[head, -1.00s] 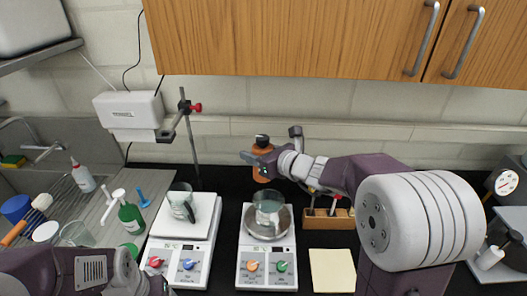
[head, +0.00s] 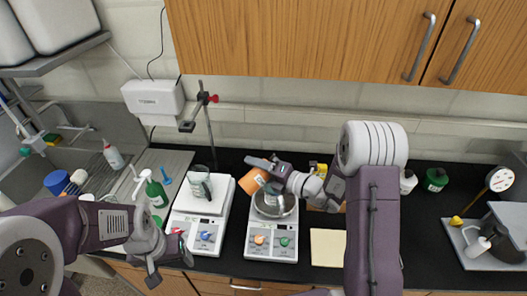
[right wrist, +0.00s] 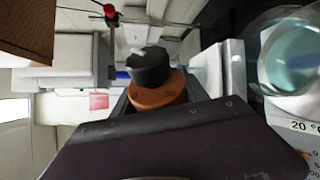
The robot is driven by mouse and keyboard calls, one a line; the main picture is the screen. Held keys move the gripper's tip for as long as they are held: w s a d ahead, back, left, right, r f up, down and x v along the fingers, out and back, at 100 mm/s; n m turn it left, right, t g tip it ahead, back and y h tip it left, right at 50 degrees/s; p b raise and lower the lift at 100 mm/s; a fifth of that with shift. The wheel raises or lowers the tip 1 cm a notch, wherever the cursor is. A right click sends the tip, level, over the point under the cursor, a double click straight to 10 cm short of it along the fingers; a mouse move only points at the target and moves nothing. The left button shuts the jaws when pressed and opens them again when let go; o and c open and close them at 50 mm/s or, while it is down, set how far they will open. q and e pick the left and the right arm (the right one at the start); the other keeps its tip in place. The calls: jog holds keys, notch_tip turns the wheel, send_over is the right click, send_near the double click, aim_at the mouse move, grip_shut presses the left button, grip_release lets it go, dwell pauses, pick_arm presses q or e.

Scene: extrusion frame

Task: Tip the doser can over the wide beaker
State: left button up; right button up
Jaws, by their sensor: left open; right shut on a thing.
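The orange doser can (head: 251,182) is held in my right gripper (head: 262,170), shut on its body. It is tilted and hangs in the air at the upper left of the glass beaker (head: 271,204), which sits in a metal pan on the right hot plate. In the right wrist view the can (right wrist: 158,92) shows its black cap, and a beaker with pale blue liquid (right wrist: 298,60) shows at the right edge. I cannot tell whether anything is coming out of the can. My left gripper (head: 165,264) is open and empty at the front edge of the counter.
A second beaker (head: 199,183) stands on the left hot plate (head: 190,222). A clamp stand (head: 208,125) rises behind it. A green bottle (head: 155,190) is to the left. A yellow pad (head: 327,247) lies right of the right hot plate (head: 270,245).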

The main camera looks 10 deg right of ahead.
jog(key=f+m+y, duration=0.1)
jog(key=m, duration=0.4)
jog(key=f+m+t+y+p, duration=0.1)
jog(key=m, duration=0.2)
jog(key=shift+w+f+y, duration=0.2)
jog(key=shift+f+y, duration=0.1)
jog(key=shift+f, duration=0.05)
jog(key=shift+w, duration=0.15)
